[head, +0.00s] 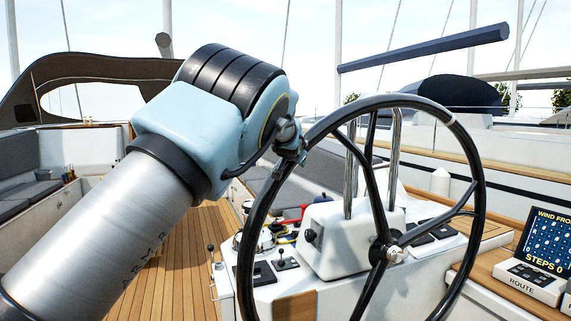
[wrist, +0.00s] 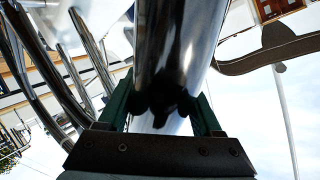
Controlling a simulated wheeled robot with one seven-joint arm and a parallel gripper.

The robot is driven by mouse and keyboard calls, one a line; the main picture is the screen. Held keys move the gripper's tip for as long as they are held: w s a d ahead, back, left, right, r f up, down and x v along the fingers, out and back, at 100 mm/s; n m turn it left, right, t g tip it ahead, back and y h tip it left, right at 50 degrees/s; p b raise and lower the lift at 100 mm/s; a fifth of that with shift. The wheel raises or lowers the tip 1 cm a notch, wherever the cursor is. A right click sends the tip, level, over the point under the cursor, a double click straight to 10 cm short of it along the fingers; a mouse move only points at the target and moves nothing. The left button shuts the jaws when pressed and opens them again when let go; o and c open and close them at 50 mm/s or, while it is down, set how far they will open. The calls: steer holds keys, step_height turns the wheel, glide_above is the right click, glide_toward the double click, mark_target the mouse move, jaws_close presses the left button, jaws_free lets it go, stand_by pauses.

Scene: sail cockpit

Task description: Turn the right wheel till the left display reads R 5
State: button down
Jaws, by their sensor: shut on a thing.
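The right wheel (head: 481,185) is a large dark steering wheel with a hub and spokes, standing in front of a white pedestal in the head view. My gripper (head: 291,148) is on the upper left of its rim. In the wrist view the shiny dark rim (wrist: 180,50) runs between the green fingers of my gripper (wrist: 165,112), which are shut on it. The left display with the R reading cannot be made out in either view.
A screen (head: 548,240) at the right edge reads "WIND FRO", cut off, and "STEPS 0". A box (head: 527,281) marked "ROUTE" sits below it. The white pedestal (head: 335,240) carries levers and switches. Wooden deck (head: 185,255) lies open at the left, beside grey-cushioned benches.

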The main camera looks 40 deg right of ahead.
steer(key=shift+d+r, duration=0.3)
steer(key=shift+r, duration=0.15)
steer(key=shift+c, duration=0.5)
jaws_free()
steer(key=shift+f, duration=0.1)
steer(key=shift+s, duration=0.1)
steer(key=b+v, duration=0.5)
steer(key=v, duration=0.5)
steer(key=shift+s+a+r+b, duration=0.2)
steer(key=shift+a+r+b, duration=0.05)
steer(key=shift+b, duration=0.05)
